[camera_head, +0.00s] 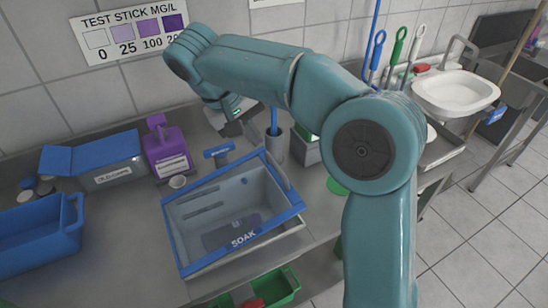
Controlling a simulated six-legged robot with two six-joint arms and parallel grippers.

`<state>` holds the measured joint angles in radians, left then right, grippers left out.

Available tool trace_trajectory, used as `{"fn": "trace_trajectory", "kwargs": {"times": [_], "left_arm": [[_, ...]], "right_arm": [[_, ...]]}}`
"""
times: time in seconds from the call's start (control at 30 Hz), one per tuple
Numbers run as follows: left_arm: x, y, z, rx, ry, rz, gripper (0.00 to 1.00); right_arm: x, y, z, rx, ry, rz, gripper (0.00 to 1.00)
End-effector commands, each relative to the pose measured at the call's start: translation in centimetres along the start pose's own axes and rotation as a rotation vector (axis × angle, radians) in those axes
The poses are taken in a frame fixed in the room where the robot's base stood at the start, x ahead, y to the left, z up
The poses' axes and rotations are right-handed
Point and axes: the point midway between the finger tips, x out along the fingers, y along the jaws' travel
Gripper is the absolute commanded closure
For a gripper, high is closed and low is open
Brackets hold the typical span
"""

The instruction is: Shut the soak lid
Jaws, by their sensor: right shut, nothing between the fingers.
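The soak tub (243,240) is a grey bin with a blue rim and the word SOAK on its front edge. It stands at the middle front of the steel counter. I can see into its grey inside, where a dark purplish shape lies at the bottom. I cannot tell whether a clear lid covers it. A blue T-shaped piece (219,151) stands just behind its back edge. My right gripper (236,127) is above the counter behind the tub, apart from it, shut and empty. My teal right arm crosses the view. My left gripper is out of view.
A purple jug (167,150), a small cup (178,182) and a grey box with a blue lid (107,161) stand left of the tub. A blue bin (38,235) is at far left. A grey holder (275,145) is behind right. A green crate (275,288) sits below the front edge.

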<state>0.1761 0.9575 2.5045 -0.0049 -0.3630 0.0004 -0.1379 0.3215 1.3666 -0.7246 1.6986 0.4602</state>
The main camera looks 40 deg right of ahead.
Motion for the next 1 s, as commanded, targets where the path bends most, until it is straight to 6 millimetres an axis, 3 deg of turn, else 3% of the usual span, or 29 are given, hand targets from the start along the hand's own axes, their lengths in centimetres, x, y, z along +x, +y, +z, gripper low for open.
{"fn": "trace_trajectory", "kwargs": {"times": [0.2,0.4,0.6,1.0], "left_arm": [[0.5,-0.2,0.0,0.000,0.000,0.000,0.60],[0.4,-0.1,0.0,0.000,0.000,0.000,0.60],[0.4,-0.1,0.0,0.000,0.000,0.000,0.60],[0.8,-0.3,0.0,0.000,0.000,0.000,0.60]], "right_arm": [[5.0,0.1,0.1,0.002,-0.006,0.000,1.00],[8.2,0.3,0.0,0.003,-0.005,-0.001,1.00],[9.7,0.4,-0.1,0.004,-0.004,-0.002,1.00],[10.4,0.5,-0.1,0.004,-0.004,-0.012,1.00]]}}
